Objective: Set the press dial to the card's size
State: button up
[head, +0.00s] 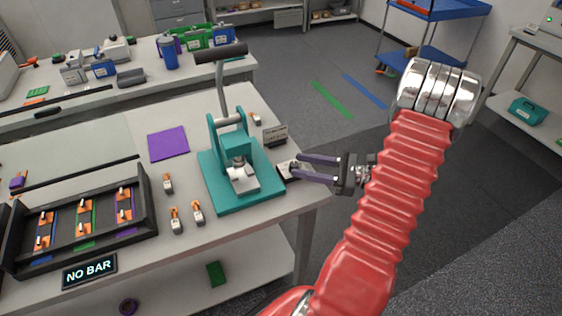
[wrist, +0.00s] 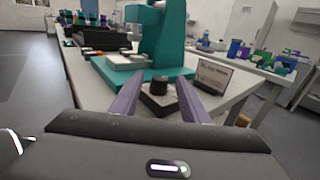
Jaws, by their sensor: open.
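The teal press (head: 238,160) with its long black-gripped lever stands near the right end of the bench. Its dial, a black knob (wrist: 159,85) on a low box (wrist: 160,104), sits at the bench edge beside the press base. In the head view the box (head: 284,171) is partly behind my fingers. My gripper (head: 297,168) is open and comes in from the right; in the wrist view (wrist: 159,82) its purple fingers lie either side of the knob, apart from it. The card (head: 275,134) stands upright behind the dial; in the wrist view (wrist: 213,75) its writing is too small to read.
A black tray (head: 143,182) with several orange-and-white parts stands at the left, behind a "NO BAR" sign (head: 90,271). Several similar small parts lie loose left of the press, near a purple mat (head: 168,144).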

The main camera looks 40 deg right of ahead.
aim_at(281, 168)
jog(key=x, duration=0.7)
jog(key=shift+w, duration=0.1)
jog(key=shift+c, duration=0.2)
grip_shut()
jog(key=shift+a+n+g+y, duration=0.15)
jog(key=shift+n+g+y, duration=0.25)
jog(key=shift+y, duration=0.1)
jog(key=shift+o, duration=0.2)
grip_release()
